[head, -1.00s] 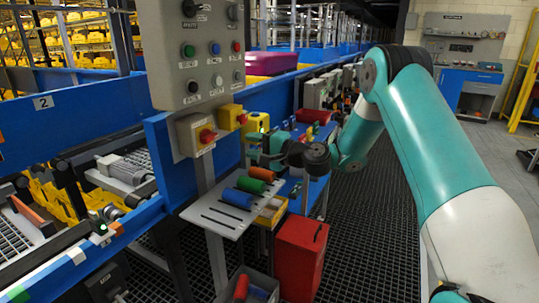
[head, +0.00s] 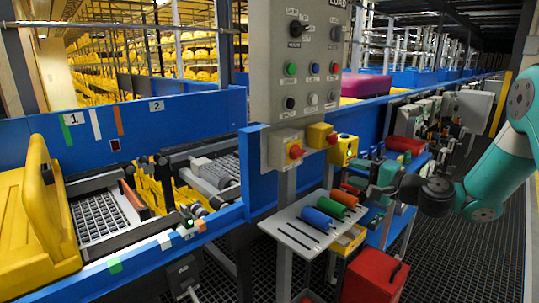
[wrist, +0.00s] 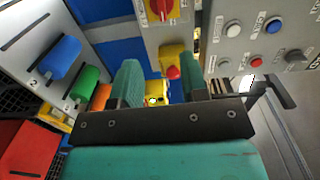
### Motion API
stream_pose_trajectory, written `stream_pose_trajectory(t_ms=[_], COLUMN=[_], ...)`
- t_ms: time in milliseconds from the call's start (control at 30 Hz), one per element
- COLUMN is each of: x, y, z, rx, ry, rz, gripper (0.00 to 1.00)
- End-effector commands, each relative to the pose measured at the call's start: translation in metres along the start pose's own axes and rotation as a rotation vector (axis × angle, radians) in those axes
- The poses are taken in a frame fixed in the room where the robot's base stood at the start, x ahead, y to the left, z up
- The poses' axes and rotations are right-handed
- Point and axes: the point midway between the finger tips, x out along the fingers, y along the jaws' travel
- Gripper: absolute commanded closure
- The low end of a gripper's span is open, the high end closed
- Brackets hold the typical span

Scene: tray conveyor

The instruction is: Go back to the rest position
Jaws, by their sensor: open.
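My gripper (head: 362,178) is held out over the area behind the slotted grey shelf, at the end of my teal arm (head: 500,170). In the wrist view my gripper (wrist: 160,85) shows its two teal fingers well apart with nothing between them. The grey shelf (head: 285,232) carries a blue cylinder (head: 316,218), a green cylinder (head: 331,208) and an orange cylinder (head: 344,197) side by side. The wrist view also shows the blue cylinder (wrist: 60,57), the green cylinder (wrist: 85,86) and part of the orange one (wrist: 101,97).
A grey control panel (head: 299,60) with buttons stands left of my gripper. A yellow box (head: 343,150) sits close behind the gripper. A red bin (head: 373,277) stands below the shelf. The blue conveyor rail (head: 200,235) runs along the left. Open grated floor (head: 465,260) lies at right.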

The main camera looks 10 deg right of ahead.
Motion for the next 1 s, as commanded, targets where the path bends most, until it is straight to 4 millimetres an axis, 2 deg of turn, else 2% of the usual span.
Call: stream_pose_trajectory(t_ms=[67,167,200,267,300,367,400,500,600,733,833,1000], x=[0.009,0.017,0.016,0.007,-0.003,-0.022,-0.037,-0.083,-0.127,-0.169,-0.186,-0.192], y=[-0.019,-0.044,-0.053,-0.063,-0.068,-0.075,-0.079,-0.086,-0.09,-0.091,-0.091,-0.089], z=[0.031,0.095,0.125,0.168,0.194,0.23,0.251,0.291,0.315,0.327,0.331,0.331], rx=[-0.072,-0.224,-0.3,-0.414,-0.487,-0.594,-0.663,-0.816,-0.932,-1.022,-1.051,-1.059], ry=[-0.086,-0.259,-0.341,-0.464,-0.542,-0.653,-0.723,-0.878,-0.996,-1.088,-1.123,-1.136], rz=[0.044,0.151,0.203,0.285,0.338,0.415,0.465,0.586,0.688,0.78,0.817,0.833], gripper=[0.6,0.6,0.6,0.6,0.6,0.6,0.6,0.6,0.6,0.6,0.6,0.6])
